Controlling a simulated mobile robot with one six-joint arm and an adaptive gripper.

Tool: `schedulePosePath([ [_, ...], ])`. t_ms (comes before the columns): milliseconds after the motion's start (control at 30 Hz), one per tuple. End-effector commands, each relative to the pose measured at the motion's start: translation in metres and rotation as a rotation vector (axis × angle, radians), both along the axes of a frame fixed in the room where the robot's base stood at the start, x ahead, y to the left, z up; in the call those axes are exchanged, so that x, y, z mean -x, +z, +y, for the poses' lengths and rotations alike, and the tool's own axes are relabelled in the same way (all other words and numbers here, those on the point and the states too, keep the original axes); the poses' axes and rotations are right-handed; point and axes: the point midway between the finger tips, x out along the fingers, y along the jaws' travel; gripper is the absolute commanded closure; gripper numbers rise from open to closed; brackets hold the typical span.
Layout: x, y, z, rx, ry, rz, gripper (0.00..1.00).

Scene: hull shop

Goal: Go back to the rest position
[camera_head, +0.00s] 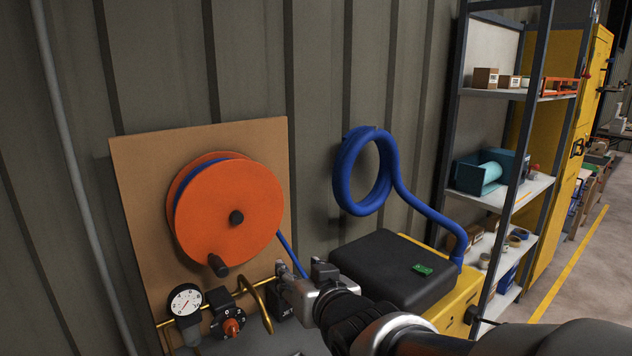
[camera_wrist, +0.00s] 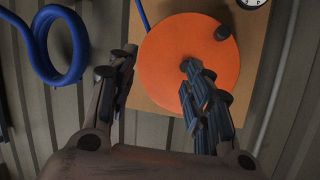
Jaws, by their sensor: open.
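My gripper (camera_head: 300,280) is at the lower middle of the head view, in front of the wall and to the lower right of the orange reel (camera_head: 228,212). In the wrist view my gripper (camera_wrist: 158,68) has its two fingers spread apart with nothing between them. The reel (camera_wrist: 190,52) shows behind the fingers there, and the right finger overlaps its face. I cannot tell from these views how close the fingertips are to the reel. My arm reaches in from the lower right of the head view.
The reel is on a brown board (camera_head: 140,190) with a gauge (camera_head: 184,302) and brass pipe below. A blue hose coil (camera_head: 345,175) hangs right of it, above a black-topped yellow case (camera_head: 455,305). A shelf rack (camera_head: 500,195) stands at right. Floor (camera_head: 585,255) shows beyond.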

Motion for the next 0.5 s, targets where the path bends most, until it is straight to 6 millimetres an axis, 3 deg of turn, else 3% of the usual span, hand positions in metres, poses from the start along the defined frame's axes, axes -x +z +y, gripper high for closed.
schedulePosePath([
  [167, 0.050, -0.014, -0.074, 0.115, -0.136, 0.186, 0.54],
  [300, 0.122, -0.036, -0.129, 0.196, -0.226, 0.401, 0.54],
  [400, 0.176, -0.052, -0.152, 0.228, -0.258, 0.548, 0.54],
  [500, 0.223, -0.064, -0.163, 0.244, -0.267, 0.668, 0.54],
])
